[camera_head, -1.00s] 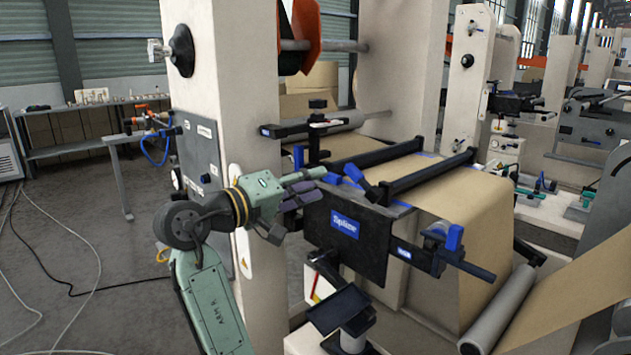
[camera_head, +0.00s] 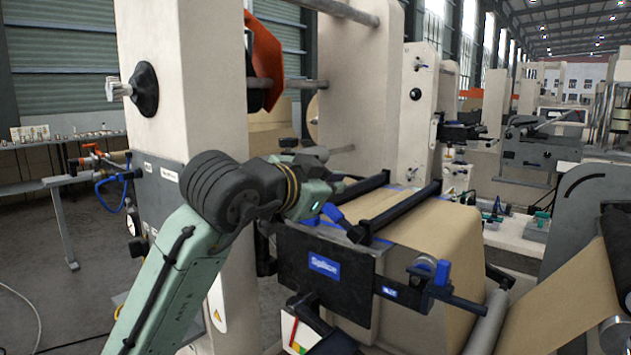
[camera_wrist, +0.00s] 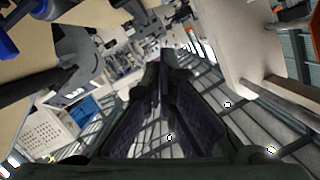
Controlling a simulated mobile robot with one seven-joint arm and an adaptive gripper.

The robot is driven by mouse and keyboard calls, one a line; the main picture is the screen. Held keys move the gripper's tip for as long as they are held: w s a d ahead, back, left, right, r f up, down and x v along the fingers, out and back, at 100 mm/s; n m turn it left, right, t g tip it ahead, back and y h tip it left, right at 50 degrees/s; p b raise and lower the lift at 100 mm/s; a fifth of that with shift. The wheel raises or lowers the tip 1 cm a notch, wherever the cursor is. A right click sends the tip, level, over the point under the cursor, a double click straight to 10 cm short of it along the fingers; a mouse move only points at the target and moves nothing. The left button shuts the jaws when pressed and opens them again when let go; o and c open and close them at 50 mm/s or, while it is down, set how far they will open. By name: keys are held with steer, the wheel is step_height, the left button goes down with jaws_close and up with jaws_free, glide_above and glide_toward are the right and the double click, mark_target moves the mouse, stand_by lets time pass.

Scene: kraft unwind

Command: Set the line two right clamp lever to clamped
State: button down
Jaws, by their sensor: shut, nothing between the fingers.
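On the near machine, two black clamp bars lie across the brown paper web. I cannot read which line this is. My gripper (camera_wrist: 165,70) is shut and empty in the wrist view, apart from the levers. In the head view its fingers are mostly hidden behind my wrist, left of and above the levers.
A black panel with a blue label (camera_head: 323,266) stands in front of the bars. A blue knob on a rod (camera_head: 441,273) juts out at its right. A beige machine column (camera_head: 185,85) stands behind my arm. The brown paper web (camera_head: 440,235) runs down right.

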steer(key=w+f+p, duration=0.2)
steer(key=w+f, duration=0.2)
steer(key=w, duration=0.1)
steer(key=shift+w+d+f, duration=0.2)
steer(key=shift+d+f, duration=0.05)
steer(key=shift+d, duration=0.1)
